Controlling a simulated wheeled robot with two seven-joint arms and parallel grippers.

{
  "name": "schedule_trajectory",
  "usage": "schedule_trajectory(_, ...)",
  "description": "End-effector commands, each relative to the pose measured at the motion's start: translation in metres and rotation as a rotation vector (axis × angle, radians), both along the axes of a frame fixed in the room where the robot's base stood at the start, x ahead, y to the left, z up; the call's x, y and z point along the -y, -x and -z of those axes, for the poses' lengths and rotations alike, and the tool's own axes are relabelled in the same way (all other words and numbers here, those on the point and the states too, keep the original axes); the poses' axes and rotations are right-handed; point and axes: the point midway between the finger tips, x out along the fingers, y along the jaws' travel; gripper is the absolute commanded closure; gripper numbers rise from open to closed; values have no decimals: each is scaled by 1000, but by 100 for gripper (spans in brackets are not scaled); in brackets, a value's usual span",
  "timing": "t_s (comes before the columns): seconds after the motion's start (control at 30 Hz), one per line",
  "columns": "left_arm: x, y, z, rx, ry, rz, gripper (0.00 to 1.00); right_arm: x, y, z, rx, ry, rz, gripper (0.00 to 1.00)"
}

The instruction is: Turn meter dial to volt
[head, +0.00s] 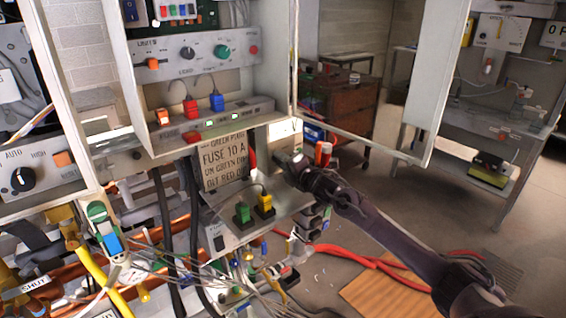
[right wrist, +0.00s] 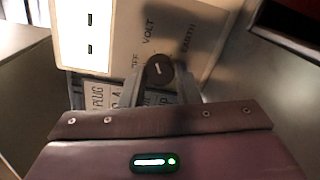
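The meter's pale panel (right wrist: 190,20) fills the upper middle of the right wrist view, with the words VOLT and EARTH and a partly hidden third label. Its round dark dial (right wrist: 158,70) has a short light mark lying nearly level, not clearly on VOLT. A lit white display (right wrist: 88,33) shows two dashes. My right gripper (right wrist: 160,75) has one finger on each side of the dial, close against it with no clear gap. In the head view my right gripper (head: 290,163) is at the meter (head: 284,132) and hides the dial. My left gripper is not in view.
A fuse note (head: 222,160) hangs left of the meter. Below are a box with green and yellow plugs (head: 264,203) and a tangle of thin wires. An open cabinet door (head: 437,80) stands right of my arm. Red cables (head: 360,258) lie on the floor.

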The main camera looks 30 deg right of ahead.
Motion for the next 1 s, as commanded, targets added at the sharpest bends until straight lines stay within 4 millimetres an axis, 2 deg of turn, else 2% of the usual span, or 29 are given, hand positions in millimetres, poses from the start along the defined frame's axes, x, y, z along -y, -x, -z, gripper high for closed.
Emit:
schedule_trajectory(0.03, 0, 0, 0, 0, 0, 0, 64, 1, 0, 0, -1, 0, 1, 64)
schedule_trajectory(0.13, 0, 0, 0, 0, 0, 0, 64, 0, 0, 0, 0, 1, 1, 51)
schedule_trajectory(0.53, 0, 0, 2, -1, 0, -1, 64, 1, 6, 1, -1, 2, 0, 50)
schedule_trajectory(1.0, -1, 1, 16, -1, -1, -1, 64, 5, 65, 0, -4, 3, 1, 50)
